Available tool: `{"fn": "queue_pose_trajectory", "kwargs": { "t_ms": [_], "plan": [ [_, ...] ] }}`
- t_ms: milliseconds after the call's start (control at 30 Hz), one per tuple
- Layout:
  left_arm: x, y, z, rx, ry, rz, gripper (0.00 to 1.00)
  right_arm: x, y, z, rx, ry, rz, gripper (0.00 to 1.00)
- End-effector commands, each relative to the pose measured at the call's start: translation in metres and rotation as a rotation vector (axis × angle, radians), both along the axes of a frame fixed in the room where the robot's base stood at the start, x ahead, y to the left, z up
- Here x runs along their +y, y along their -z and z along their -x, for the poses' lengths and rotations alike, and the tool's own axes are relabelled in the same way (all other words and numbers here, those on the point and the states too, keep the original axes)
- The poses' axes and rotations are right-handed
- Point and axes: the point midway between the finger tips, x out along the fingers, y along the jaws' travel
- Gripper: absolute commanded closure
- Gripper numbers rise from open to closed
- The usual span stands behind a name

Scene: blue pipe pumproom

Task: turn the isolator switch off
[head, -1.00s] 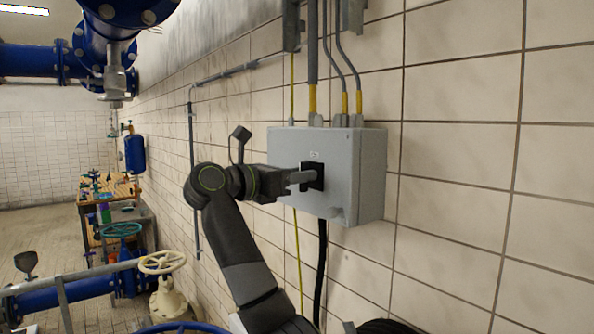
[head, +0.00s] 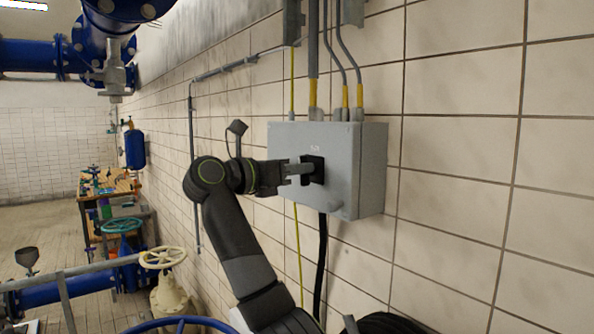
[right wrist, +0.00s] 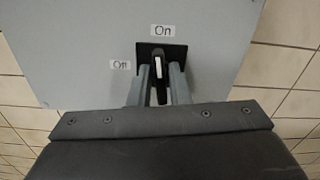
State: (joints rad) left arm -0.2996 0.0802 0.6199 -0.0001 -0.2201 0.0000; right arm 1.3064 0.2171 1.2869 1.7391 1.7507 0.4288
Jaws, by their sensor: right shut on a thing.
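The isolator switch is a grey box (head: 362,170) on the tiled wall, with a black switch plate (head: 318,165) on its front. In the right wrist view the plate (right wrist: 176,52) carries a dark handle with a white line (right wrist: 158,66). The line points up towards the "On" label (right wrist: 162,31); the "Off" label (right wrist: 121,65) is to the left. My right gripper (head: 306,172) is shut on the handle, one finger on each side, as the right wrist view (right wrist: 160,80) shows. The lower handle is partly hidden between the fingers. My left gripper is not in view.
Grey conduits (head: 313,50) with yellow ends enter the box from above. A black cable (head: 321,265) hangs below it. At the left are a cream handwheel (head: 163,258), blue pipes (head: 60,298) and a workbench (head: 110,185). The wall to the right is bare.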

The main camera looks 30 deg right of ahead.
Motion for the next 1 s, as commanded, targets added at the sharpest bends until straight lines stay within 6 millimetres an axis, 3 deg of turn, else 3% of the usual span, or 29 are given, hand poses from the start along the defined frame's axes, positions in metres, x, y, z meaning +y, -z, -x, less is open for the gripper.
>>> {"fn": "queue_pose_trajectory", "kwargs": {
  "t_ms": [1000],
  "plan": [
    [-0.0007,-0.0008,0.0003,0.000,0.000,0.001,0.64,0.0004,0.0023,-0.0049,0.944,0.000,0.076,1.00]
  ]
}}
